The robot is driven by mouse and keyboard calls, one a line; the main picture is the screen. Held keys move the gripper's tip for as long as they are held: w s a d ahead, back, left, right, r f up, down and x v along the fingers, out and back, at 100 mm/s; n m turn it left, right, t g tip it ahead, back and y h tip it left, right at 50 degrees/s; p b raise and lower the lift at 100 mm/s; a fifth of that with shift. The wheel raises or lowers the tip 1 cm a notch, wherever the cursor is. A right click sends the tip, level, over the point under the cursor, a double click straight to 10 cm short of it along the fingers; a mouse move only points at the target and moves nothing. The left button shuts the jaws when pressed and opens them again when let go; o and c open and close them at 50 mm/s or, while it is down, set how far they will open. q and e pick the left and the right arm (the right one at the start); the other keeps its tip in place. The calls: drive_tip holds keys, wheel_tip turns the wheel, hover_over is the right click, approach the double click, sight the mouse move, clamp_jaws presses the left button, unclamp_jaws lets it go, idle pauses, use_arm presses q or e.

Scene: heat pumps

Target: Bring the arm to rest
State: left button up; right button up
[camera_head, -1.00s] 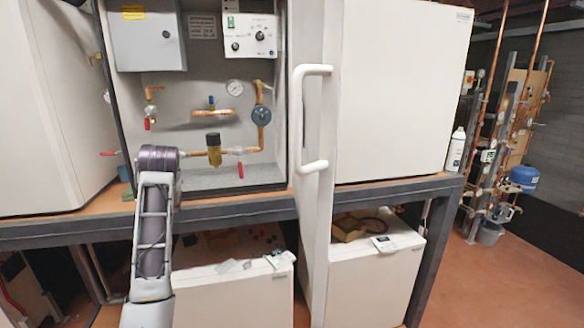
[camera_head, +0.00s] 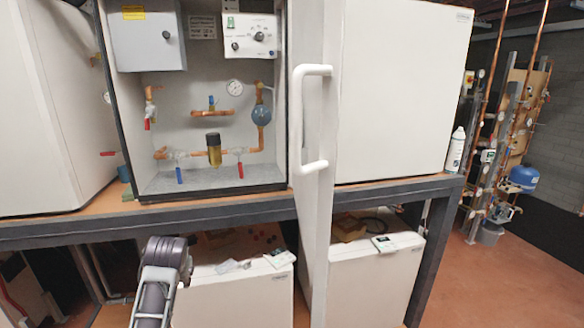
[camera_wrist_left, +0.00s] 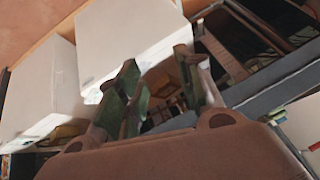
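My left arm (camera_head: 160,283) shows at the bottom left of the head view, with its dark joint just below the front beam of the bench. Its gripper is outside that view. In the left wrist view my left gripper (camera_wrist_left: 160,80) shows two greenish-grey fingers spread apart, with nothing between them. The wrist camera looks at a tilted scene of white boxes and dark beams. My right arm and right gripper are in neither view.
An open heat pump cabinet (camera_head: 205,100) with pipes and valves stands on the bench (camera_head: 230,209). Its open door with a white handle (camera_head: 296,120) juts forward. White units (camera_head: 235,298) stand below. Open floor (camera_head: 490,285) lies at the right.

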use_arm(q)
drive_tip(key=s+d+f+m+g+h, duration=0.1)
drive_tip(key=s+d+f, duration=0.35)
drive_tip(key=s, duration=0.45)
drive_tip(key=s+d+f+m+g+h, duration=0.1)
drive_tip(key=s+d+f, duration=0.2)
drive_tip(key=s+f, duration=0.45)
drive_tip(key=s+d+f+m+h, duration=0.1)
drive_tip(key=s+d+f+h, duration=0.2)
drive_tip(key=s, duration=0.8)
wheel_tip(320, 180, down, 36)
drive_tip(key=s+g+y+b, duration=0.1)
drive_tip(key=s+g+b, duration=0.1)
drive_tip(key=s, duration=0.1)
drive_tip(key=s+a+f+b, duration=0.1)
drive_tip(key=s+a+f, duration=0.1)
drive_tip(key=s+f, duration=0.8)
drive_tip(key=s+a+f+g+b, duration=0.1)
drive_tip(key=s+a+f, duration=0.1)
drive_tip(key=s+f, duration=0.9)
drive_tip(key=shift+s+f+y, duration=0.25)
drive_tip(key=shift+s+y, duration=0.05)
drive_tip(key=shift+s, duration=0.25)
